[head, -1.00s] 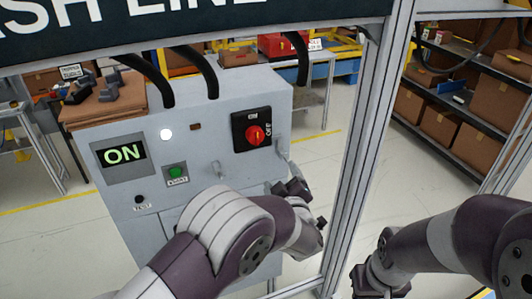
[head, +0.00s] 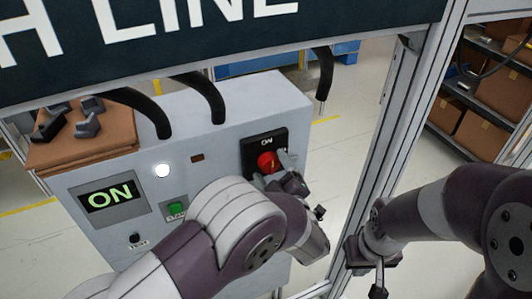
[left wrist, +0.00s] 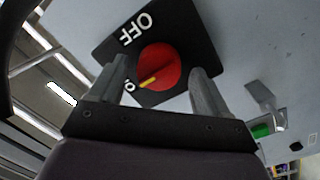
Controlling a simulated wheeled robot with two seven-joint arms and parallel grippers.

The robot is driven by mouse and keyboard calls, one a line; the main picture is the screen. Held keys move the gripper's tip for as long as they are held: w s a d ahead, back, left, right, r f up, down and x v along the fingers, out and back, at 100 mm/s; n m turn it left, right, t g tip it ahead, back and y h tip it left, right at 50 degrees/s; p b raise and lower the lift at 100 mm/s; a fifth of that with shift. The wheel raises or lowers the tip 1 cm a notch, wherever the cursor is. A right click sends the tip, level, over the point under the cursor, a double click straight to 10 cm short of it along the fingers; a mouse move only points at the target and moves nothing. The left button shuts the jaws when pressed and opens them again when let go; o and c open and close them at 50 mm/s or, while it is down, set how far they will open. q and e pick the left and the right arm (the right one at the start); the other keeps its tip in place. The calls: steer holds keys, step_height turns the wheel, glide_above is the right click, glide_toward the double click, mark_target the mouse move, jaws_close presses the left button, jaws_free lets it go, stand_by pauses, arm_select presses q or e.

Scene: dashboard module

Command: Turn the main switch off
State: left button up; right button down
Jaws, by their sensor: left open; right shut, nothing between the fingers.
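The main switch is a red rotary knob (head: 267,161) on a black plate (head: 262,142) on the grey cabinet's front. In the left wrist view the knob (left wrist: 161,66) has a yellow mark pointing towards the partly hidden ON label, away from OFF. The display (head: 111,196) reads ON in green. My left gripper (head: 272,172) is at the switch, open; in the left wrist view its fingers (left wrist: 160,85) lie on either side of the knob's near part. I cannot tell whether they touch it. My right gripper (head: 379,283) is shut and empty, low at the right.
The grey cabinet (head: 230,100) also has a lit white lamp (head: 162,170) and a green button (head: 175,208). A metal frame post (head: 385,140) stands between my arms. A cardboard box (head: 85,145) is behind at left.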

arm_select(q)
steer(key=shift+s+r, duration=0.1)
steer(key=shift+s, duration=0.05)
steer(key=c, duration=1)
steer(key=shift+c, duration=0.2)
